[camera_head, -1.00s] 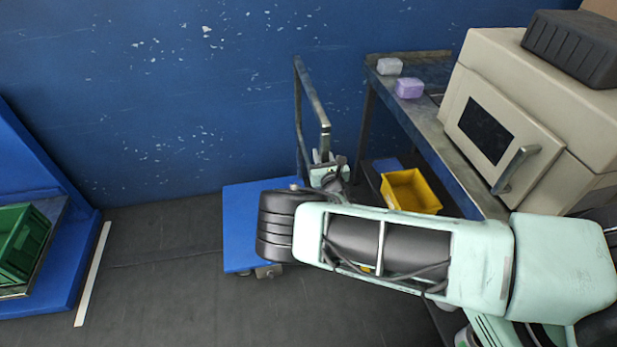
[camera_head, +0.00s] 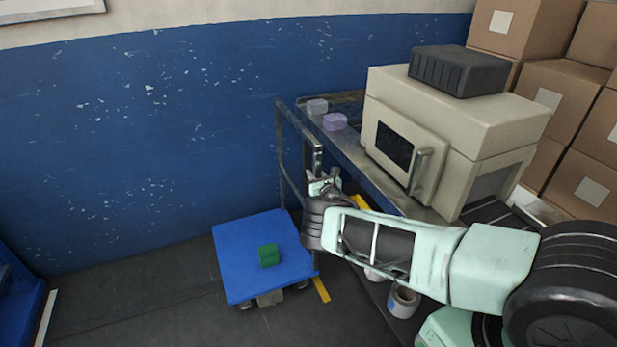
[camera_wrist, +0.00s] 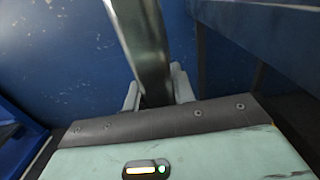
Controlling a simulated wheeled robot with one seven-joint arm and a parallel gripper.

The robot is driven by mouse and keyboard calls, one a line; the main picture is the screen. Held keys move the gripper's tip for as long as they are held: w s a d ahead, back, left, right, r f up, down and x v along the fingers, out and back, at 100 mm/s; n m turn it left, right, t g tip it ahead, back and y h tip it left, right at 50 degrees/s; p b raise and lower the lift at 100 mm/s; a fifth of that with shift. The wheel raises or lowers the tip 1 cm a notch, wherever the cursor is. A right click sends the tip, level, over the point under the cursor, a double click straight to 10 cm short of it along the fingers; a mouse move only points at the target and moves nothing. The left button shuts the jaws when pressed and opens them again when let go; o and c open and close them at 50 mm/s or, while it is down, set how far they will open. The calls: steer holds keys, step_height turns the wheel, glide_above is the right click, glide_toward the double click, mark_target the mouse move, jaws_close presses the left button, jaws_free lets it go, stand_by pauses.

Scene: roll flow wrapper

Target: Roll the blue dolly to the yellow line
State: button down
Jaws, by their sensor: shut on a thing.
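The blue dolly (camera_head: 235,255) stands on the dark floor in the head view, with a small green block (camera_head: 268,256) on its deck. Its upright metal handle (camera_head: 282,150) rises at the back right. My gripper (camera_head: 322,182) is shut on the handle's near post. In the wrist view the metal bar (camera_wrist: 143,45) runs between the two fingers of my gripper (camera_wrist: 157,92). A short yellow line (camera_head: 321,289) shows on the floor at the dolly's right edge; my arm and the dolly may hide more of it.
A metal bench (camera_head: 352,152) with a beige oven-like machine (camera_head: 450,125) stands to the right of the handle. Cardboard boxes (camera_head: 555,105) are stacked behind it. A blue wall (camera_head: 150,150) closes the back. Open floor (camera_head: 130,295) lies left, with a white strip (camera_head: 46,318) beyond.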

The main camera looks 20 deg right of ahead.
steer(key=shift+s+d, duration=0.1)
steer(key=shift+d, duration=0.3)
steer(key=c, duration=1.2)
jaws_free()
steer(key=shift+f, duration=0.1)
steer(key=shift+o, duration=0.2)
steer(key=shift+a, duration=0.1)
steer(key=shift+s, duration=0.3)
steer(key=s, duration=0.6)
steer(key=shift+s+p, duration=0.4)
steer(key=shift+a, duration=0.1)
